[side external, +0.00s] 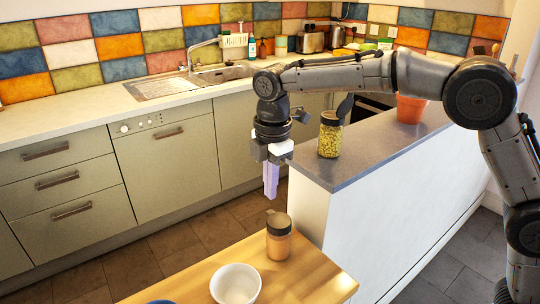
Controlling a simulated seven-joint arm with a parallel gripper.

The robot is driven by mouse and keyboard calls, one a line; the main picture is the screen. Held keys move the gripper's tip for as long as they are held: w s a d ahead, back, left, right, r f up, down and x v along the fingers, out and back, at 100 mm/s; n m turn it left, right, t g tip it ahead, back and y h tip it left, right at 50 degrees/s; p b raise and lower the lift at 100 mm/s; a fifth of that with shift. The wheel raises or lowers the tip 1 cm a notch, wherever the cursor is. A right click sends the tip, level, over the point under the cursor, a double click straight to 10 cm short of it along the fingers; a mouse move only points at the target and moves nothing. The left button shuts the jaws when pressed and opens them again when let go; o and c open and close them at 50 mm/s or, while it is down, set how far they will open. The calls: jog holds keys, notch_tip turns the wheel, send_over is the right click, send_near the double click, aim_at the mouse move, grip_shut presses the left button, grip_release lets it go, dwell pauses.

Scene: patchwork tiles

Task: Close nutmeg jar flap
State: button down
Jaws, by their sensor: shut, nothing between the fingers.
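A jar of orange-brown contents with a dark lid (278,238) stands upright on the wooden table; a small piece sticks up at its lid's back left, perhaps a flap. A second jar, with green-yellow contents (330,140), stands on the grey ledge, its dark flap (345,106) raised at the right. No label is readable, so I cannot tell which is the nutmeg jar. My gripper (271,194) points down with pale purple fingers shut and empty. In the picture its tips are just above the table jar's lid, apparently not touching; the depth is hard to judge.
The wooden table (195,268) also holds a white bowl (236,284) and part of a blue dish (161,302). The grey ledge (305,166) ends just right of my gripper. An orange pot (410,109) stands farther along it. Open floor lies to the left.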

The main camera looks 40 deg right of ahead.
aim_at(270, 211)
notch_tip(270, 211, up, 14)
jog(key=d, duration=0.2)
jog(key=s+d+r+m+t, duration=0.35)
jog(key=s+d, duration=0.65)
jog(key=s, duration=0.4)
jog(key=s+d+f+m, duration=0.3)
jog(key=s+f+m, duration=0.3)
jog(key=s, duration=0.5)
jog(key=s+f+m+t, duration=0.1)
jog(key=s+f+m, duration=0.3)
jog(key=f+m, duration=0.4)
jog(key=shift+s+d+f, duration=0.15)
jog(key=shift+d+f, duration=0.3)
jog(key=shift+f, duration=0.5)
